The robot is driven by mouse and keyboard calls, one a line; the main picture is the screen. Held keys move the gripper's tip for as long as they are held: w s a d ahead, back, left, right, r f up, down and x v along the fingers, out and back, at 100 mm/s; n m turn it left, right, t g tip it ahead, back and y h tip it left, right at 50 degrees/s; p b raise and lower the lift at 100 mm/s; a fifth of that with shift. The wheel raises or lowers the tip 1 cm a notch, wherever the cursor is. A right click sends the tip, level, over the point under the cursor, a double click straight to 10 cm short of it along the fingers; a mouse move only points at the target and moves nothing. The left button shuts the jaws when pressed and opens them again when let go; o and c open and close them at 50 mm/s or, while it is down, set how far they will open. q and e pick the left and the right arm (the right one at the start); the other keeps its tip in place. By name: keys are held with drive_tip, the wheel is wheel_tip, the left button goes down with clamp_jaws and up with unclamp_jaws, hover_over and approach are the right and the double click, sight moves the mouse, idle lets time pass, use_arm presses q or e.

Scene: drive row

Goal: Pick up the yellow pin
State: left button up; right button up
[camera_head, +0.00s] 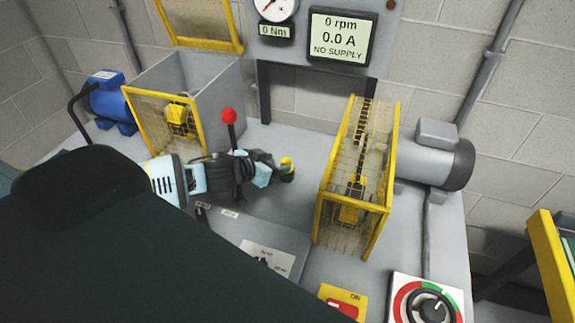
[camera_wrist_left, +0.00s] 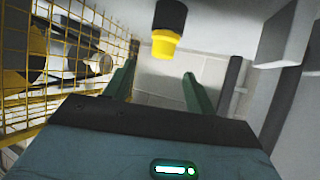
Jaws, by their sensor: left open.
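The yellow pin (camera_head: 287,161) shows as a small yellow knob above the grey bench in the head view, left of the right-hand mesh guard. In the left wrist view its yellow end (camera_wrist_left: 164,45) joins a dark cylindrical body. My left gripper (camera_head: 276,165) is close to it, with green fingers and a pale blue body. In the wrist view the fingers (camera_wrist_left: 158,85) are apart and empty, one on each side of the line towards the pin. The yellow end appears beyond the fingertips, not gripped. The pin's lower part is hard to make out in the head view. My right gripper is not in view.
A yellow mesh guard (camera_head: 320,205) stands right of the pin, beside a grey motor (camera_head: 433,160). A red-knobbed lever (camera_head: 229,116) rises behind my left wrist. Another mesh guard (camera_head: 140,108) and a blue motor (camera_head: 108,102) stand left. A display (camera_head: 342,36) reads NO SUPPLY.

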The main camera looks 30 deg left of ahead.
sight(283, 163)
use_arm(q)
drive_tip(key=shift+x, duration=0.9)
drive_tip(key=x, duration=0.4)
drive_tip(key=shift+s+a+f, duration=0.15)
drive_tip(key=shift+f, duration=0.25)
drive_tip(key=shift+w+f, duration=0.25)
drive_tip(key=shift+w, duration=0.25)
drive_tip(key=c, duration=1.1)
wheel_tip(283, 163, up, 10)
drive_tip(key=shift+r, duration=0.1)
